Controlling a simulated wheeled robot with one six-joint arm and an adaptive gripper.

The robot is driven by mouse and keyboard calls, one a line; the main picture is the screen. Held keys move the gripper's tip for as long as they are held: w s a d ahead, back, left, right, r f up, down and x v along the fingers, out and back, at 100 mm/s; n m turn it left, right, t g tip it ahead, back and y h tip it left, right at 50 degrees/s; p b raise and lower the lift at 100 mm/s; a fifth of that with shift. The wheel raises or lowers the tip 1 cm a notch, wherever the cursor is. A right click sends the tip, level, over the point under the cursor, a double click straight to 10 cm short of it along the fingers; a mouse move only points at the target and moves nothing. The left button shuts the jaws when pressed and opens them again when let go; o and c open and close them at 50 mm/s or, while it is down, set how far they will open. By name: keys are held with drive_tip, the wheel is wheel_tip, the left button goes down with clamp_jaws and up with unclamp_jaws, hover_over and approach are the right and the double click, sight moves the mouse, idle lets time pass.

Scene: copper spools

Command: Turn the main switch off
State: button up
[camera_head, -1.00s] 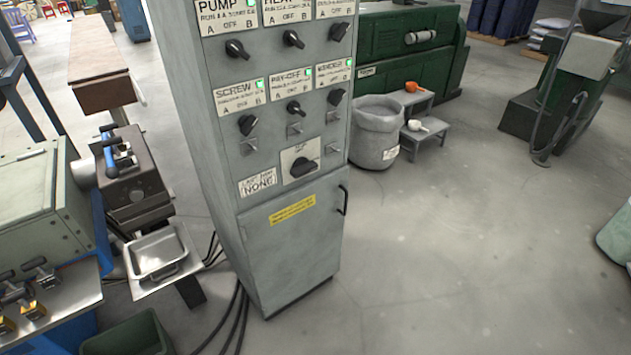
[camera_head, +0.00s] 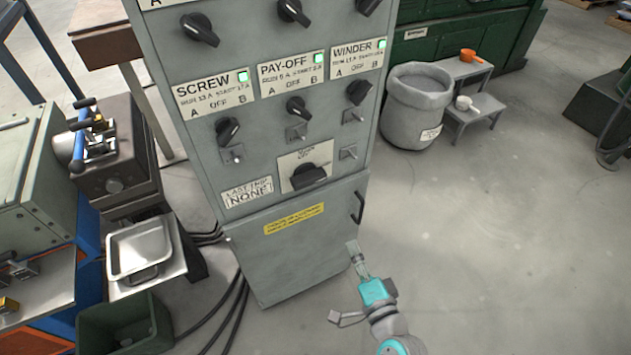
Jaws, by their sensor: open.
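The main switch (camera_head: 308,176) is a large black rotary knob on a pale plate, low on the front of the grey control cabinet (camera_head: 290,255). The print on its plate is too small to read surely. The knob's handle lies close to horizontal, slightly tilted. My gripper (camera_head: 356,256) shows at the lower right, in front of the cabinet's lower door near its right edge. It is open and empty, below and right of the main switch and apart from it.
Smaller knobs for SCREW (camera_head: 228,130), PAY-OFF (camera_head: 297,107) and WINDER (camera_head: 359,92) sit above, with green lamps lit. A black door handle (camera_head: 358,207) juts out near my gripper. A metal tray (camera_head: 140,250) stands left.

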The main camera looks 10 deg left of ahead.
sight(312, 183)
drive_tip(key=w+a+r+y, duration=0.1)
drive_tip(key=w+a+r, duration=0.1)
drive_tip(key=w+a, duration=0.2)
drive_tip(key=w+a+r+y, duration=0.1)
drive_tip(key=w+a, duration=0.3)
drive_tip(key=w, duration=0.2)
drive_tip(key=w+a+r+y, duration=0.1)
drive_tip(key=w+a+r, duration=0.1)
drive_tip(key=w+a, duration=0.2)
drive_tip(key=shift+w+a+r+m+g, duration=0.15)
drive_tip(key=shift+w+r+m, duration=0.05)
drive_tip(key=shift+w, duration=0.25)
drive_tip(key=shift+w+a+r+m+g, duration=0.1)
drive_tip(key=shift+w+r+m+g, duration=0.1)
drive_tip(key=shift+w, duration=0.25)
drive_tip(key=shift+c, duration=0.3)
clamp_jaws()
